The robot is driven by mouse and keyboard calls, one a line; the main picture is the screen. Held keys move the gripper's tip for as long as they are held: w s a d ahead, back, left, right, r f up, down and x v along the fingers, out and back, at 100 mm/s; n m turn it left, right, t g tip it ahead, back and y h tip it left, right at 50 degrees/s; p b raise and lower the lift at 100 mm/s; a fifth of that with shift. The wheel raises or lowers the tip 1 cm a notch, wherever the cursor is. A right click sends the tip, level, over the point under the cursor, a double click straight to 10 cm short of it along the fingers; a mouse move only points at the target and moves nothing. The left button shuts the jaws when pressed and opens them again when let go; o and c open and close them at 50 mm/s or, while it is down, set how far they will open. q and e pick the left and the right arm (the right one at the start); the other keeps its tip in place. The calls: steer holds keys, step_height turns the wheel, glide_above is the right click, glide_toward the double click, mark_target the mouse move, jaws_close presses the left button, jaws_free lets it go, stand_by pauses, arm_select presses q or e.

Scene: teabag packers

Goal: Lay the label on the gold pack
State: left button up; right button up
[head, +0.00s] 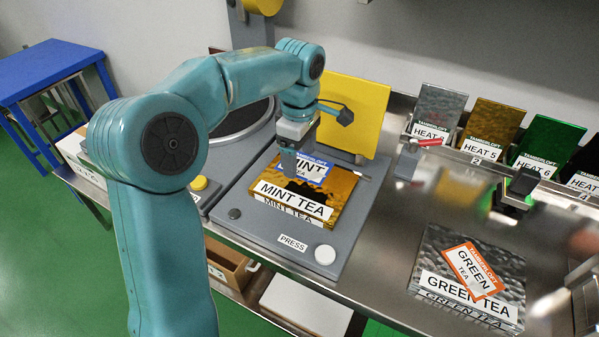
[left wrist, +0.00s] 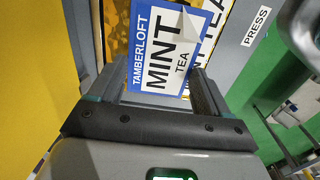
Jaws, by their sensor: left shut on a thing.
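The gold pack (head: 345,183) lies flat on the grey press bed, with a white MINT TEA band along its front. My left gripper (head: 290,160) is over the back left part of the pack and points down. It is shut on the blue-bordered Tamberloft mint tea label (head: 318,169). In the left wrist view the label (left wrist: 158,50) sits between the fingers (left wrist: 160,85) with one corner curled. The label is over or against the pack's top; I cannot tell if they touch. The gripper hides part of the pack.
The press (head: 262,222) has a white button (head: 325,255) in front and a raised yellow plate (head: 352,105) behind. A silver GREEN TEA pack (head: 440,248) with an orange label (head: 475,270) lies at right. Upright coloured sheets (head: 492,122) line the back of the steel counter.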

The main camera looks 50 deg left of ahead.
mark_target(300, 164)
arm_select(q)
steer(key=shift+w+f, duration=0.1)
steer(key=shift+f, duration=2.25)
steer(key=shift+b, duration=0.35)
steer(key=o, duration=0.9)
steer(key=shift+f, duration=0.15)
steer(key=shift+o, duration=0.2)
steer(key=shift+r, duration=0.25)
step_height(300, 164, up, 12)
steer(key=shift+f+p, duration=0.2)
steer(key=shift+p, duration=0.9)
steer(key=shift+r, duration=0.2)
